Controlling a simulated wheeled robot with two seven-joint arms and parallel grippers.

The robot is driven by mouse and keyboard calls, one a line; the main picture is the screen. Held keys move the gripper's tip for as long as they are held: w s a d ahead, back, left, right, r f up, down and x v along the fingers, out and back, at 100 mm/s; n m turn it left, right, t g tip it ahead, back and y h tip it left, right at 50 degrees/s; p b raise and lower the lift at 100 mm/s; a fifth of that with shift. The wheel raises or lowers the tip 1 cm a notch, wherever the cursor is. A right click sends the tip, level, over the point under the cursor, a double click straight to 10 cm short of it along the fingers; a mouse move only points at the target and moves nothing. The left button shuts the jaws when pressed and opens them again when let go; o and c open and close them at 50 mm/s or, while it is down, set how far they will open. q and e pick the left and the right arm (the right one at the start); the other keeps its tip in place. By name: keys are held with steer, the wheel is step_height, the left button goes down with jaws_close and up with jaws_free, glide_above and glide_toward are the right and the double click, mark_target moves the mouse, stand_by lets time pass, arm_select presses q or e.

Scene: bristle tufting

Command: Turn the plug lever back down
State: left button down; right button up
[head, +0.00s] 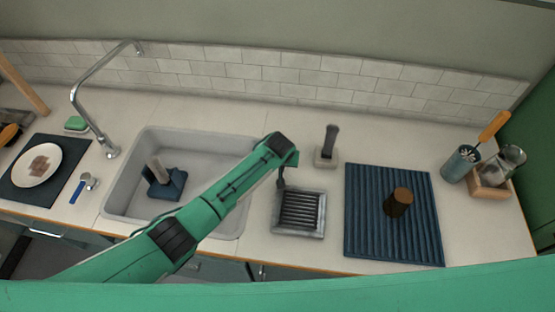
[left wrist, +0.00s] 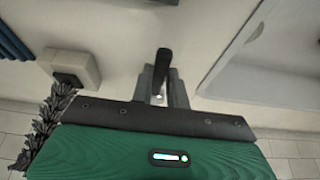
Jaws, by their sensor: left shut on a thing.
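A small metal fitting with a blue handle (head: 81,188), which looks like the plug lever, is on the counter left of the sink. Its handle points toward the front edge. My left gripper (head: 281,181) is far from it, right of the sink and pointing down, just behind the ridged grey tray. In the left wrist view the left gripper (left wrist: 160,88) is shut on a thin dark rod (left wrist: 163,58). The rest of the rod is hidden. My right gripper is not in view.
My left arm crosses over the sink (head: 128,165), which holds a blue block with a grey handle (head: 165,182). The ridged tray (head: 321,215), a holder with a dark upright piece (head: 330,139) and a blue ribbed mat (head: 368,215) stand right. A tall faucet (head: 78,102) stands left.

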arm_select(q)
steer(key=shift+d+n, duration=0.15)
steer(key=shift+n, duration=0.15)
steer(key=c, duration=1.4)
jaws_free()
steer(key=shift+o, duration=0.2)
steer(key=shift+r, duration=0.1)
steer(key=d+b+v, duration=0.1)
steer(key=b+v, duration=0.1)
steer(key=v, duration=1.1)
steer(key=shift+s+a+r, duration=0.25)
steer(key=shift+a, duration=0.15)
